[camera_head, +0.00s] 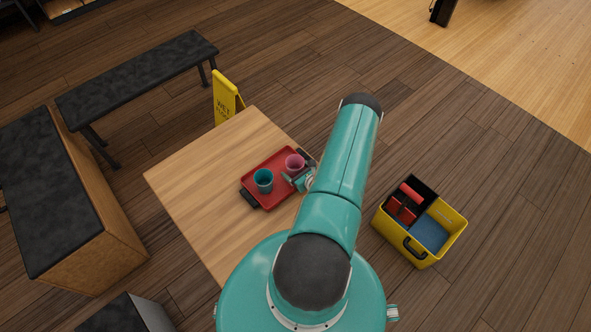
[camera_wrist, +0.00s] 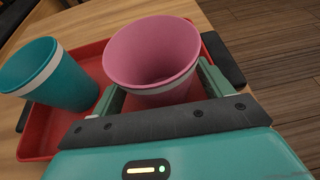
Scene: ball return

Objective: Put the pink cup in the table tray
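The pink cup (camera_head: 294,163) is at the upper right part of the red table tray (camera_head: 270,165) in the head view. In the wrist view the pink cup (camera_wrist: 152,50) is upright between the two fingers of my gripper (camera_wrist: 160,90), which reach along both its sides. Whether the fingers touch the cup is not clear, and its base is hidden by the gripper. The tray (camera_wrist: 92,54) shows behind and to the left of it. A teal cup (camera_head: 263,178) stands on the tray, left of the pink cup; it also shows in the wrist view (camera_wrist: 52,75).
The tray lies on a wooden table (camera_head: 200,185). A yellow caddy (camera_head: 432,262) stands on the floor to the right. A yellow wet-floor sign (camera_head: 226,98) stands behind the table. A dark bench (camera_head: 140,75) and a dark-topped box (camera_head: 55,190) are at left.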

